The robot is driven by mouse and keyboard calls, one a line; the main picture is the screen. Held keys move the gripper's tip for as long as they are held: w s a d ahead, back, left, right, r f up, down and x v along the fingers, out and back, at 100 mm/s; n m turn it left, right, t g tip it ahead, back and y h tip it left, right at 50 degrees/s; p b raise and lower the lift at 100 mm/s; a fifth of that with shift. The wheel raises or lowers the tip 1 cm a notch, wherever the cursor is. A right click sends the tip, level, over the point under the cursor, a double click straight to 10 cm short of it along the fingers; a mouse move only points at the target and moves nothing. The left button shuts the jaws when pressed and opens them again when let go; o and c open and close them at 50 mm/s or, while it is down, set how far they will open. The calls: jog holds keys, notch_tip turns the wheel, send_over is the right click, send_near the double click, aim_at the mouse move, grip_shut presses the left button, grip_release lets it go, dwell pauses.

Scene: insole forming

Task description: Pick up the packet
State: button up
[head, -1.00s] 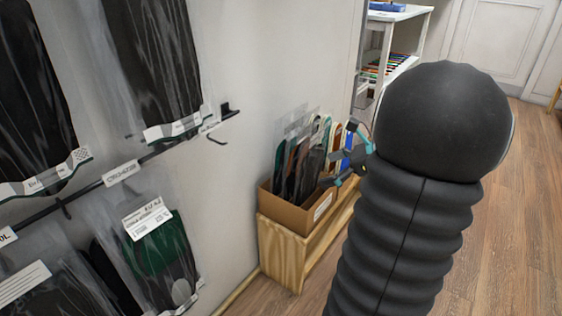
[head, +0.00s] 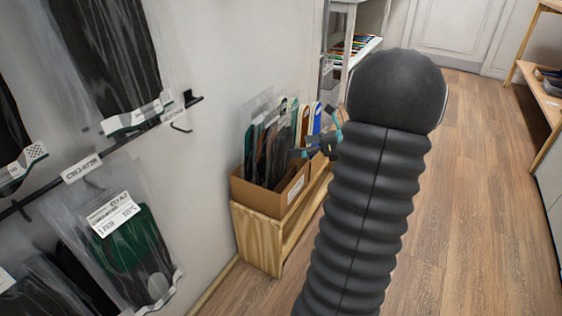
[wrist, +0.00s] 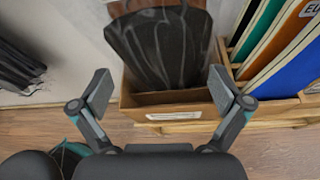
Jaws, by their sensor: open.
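Clear packets with dark insoles (head: 262,148) stand upright in a cardboard box (head: 262,197) on a low wooden shelf. In the wrist view one dark packet (wrist: 160,48) stands in the box (wrist: 180,98), centred ahead of my gripper (wrist: 165,88). The gripper is open, with one finger to each side of the packet's lower part in the picture and nothing between the pads. In the head view my gripper (head: 318,143) is at the right of the box, partly hidden by my arm. Which packet the task means, I cannot tell.
More packets (head: 125,235) hang on wall hooks (head: 180,112) at the left. Coloured boards (wrist: 275,45) stand right of the box in the wrist view. A white shelf (head: 350,50) stands behind. The wooden floor (head: 470,200) at the right is clear.

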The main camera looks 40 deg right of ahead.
aim_at(286, 152)
jog(key=shift+f+b+x, duration=0.15)
jog(key=shift+b+x, duration=0.1)
jog(key=shift+x, duration=1.05)
jog(key=shift+f+b+x, duration=0.2)
jog(key=shift+b+x, duration=0.05)
jog(key=shift+x, duration=1.05)
jog(key=shift+s+d, duration=0.1)
jog(key=c, duration=0.9)
